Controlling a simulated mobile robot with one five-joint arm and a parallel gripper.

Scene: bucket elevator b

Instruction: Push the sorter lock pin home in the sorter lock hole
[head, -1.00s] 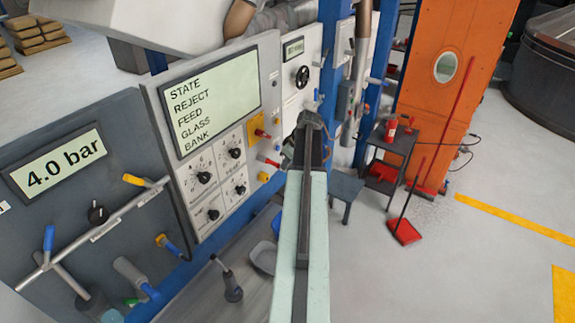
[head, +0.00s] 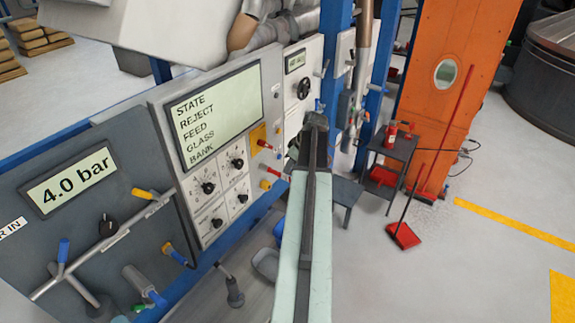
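My arm reaches up from the bottom middle of the head view. My gripper (head: 294,147) is at its far end, beside the right part of the panels. The fingers are largely hidden by the wrist, so I cannot tell their opening. Just left of it, a red-handled pin (head: 266,145) sticks out by a yellow plate (head: 257,135). Below it are another red handle (head: 275,172) and a yellow knob (head: 265,184). I cannot tell which of these is the sorter lock pin. The sorter lock hole cannot be made out.
The grey panel with the screen (head: 217,108) stands left of my arm, and the pressure panel (head: 72,182) is further left. A small grey stool (head: 346,192) and a dark cart (head: 394,148) stand to the right. Open floor lies at the right, with a red dustpan (head: 403,235).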

